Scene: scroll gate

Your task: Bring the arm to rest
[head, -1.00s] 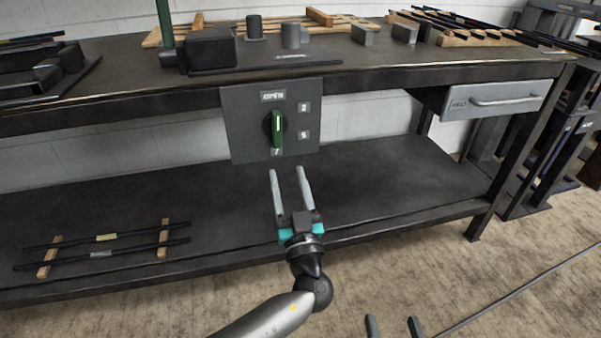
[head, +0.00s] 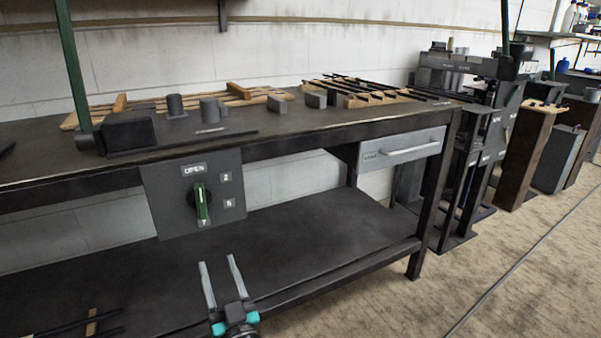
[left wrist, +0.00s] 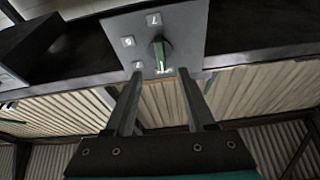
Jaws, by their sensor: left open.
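My left gripper (head: 221,284) is open and empty, low in the head view, in front of the workbench and over its lower shelf. Its two fingers are parallel and spread apart. A dark control panel (head: 226,206) hangs from the bench's front edge, with an OPEN label and a green-handled knob (head: 202,202) whose handle stands roughly upright. The knob (left wrist: 161,54) also shows in the left wrist view, beyond the fingertips and apart from them. My left arm is mostly out of the head view, below. My right gripper does not show.
The workbench top (head: 270,132) holds blocks, cylinders and wooden slats. A drawer (head: 400,149) with a bar handle sits at the bench's right end. Dark stands (head: 480,150) and bins are farther right. The floor (head: 400,310) in front is mostly clear.

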